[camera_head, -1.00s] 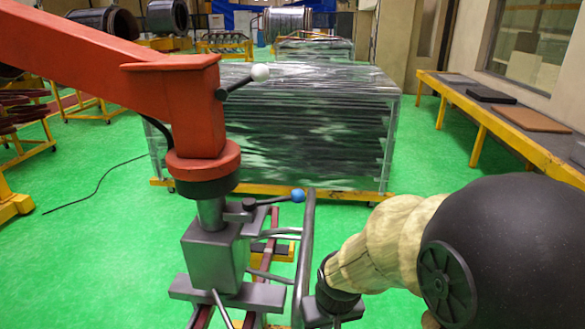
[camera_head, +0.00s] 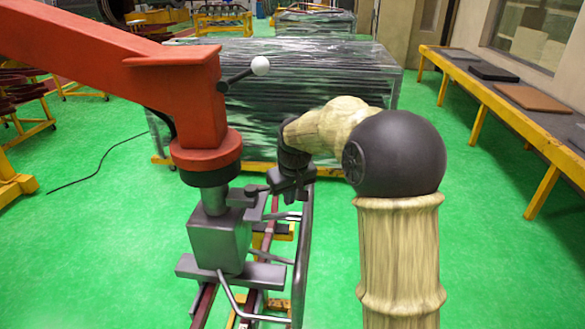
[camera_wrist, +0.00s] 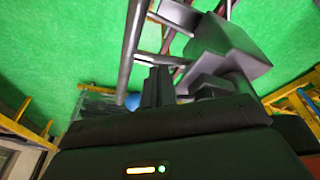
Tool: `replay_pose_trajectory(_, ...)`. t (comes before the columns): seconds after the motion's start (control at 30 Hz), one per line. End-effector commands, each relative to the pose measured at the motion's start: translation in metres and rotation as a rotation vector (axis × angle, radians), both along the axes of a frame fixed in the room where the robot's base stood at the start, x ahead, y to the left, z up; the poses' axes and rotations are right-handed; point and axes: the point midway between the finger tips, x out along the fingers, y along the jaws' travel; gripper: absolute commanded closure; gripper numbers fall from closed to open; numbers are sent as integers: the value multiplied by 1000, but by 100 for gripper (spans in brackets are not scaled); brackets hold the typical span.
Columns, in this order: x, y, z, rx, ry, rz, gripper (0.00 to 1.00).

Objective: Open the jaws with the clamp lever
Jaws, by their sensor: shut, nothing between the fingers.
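A grey clamp head (camera_head: 219,245) hangs below the red arm (camera_head: 205,150). A short dark lever (camera_head: 256,188) sticks out to the right from its top, and my gripper hides its end in the head view. In the wrist view its blue knob (camera_wrist: 132,101) shows just left of my fingers, partly covered. My gripper (camera_head: 280,183) is at the outer end of this lever. In the wrist view my fingers (camera_wrist: 156,84) are together with nothing between them. Whether they touch the lever or knob I cannot tell. The clamp head also shows in the wrist view (camera_wrist: 231,48).
A second lever with a white knob (camera_head: 260,66) sits higher on the red arm. A grey upright bar (camera_head: 302,255) stands right of the clamp, close to my gripper. A wrapped stack (camera_head: 330,80) is behind. Green floor is free on the right, before a yellow-legged bench (camera_head: 500,105).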

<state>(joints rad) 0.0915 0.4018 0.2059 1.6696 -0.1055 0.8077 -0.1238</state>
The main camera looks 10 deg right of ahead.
Motion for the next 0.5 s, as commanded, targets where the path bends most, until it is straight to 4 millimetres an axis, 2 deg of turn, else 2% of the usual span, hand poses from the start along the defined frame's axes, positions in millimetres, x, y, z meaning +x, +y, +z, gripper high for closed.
replay_pose_trajectory(0.03,18,1,9,4,-7,13,100)
replay_pose_trajectory(0.2,67,2,33,13,-23,53,100)
replay_pose_trajectory(0.5,131,-18,70,48,-53,76,100)
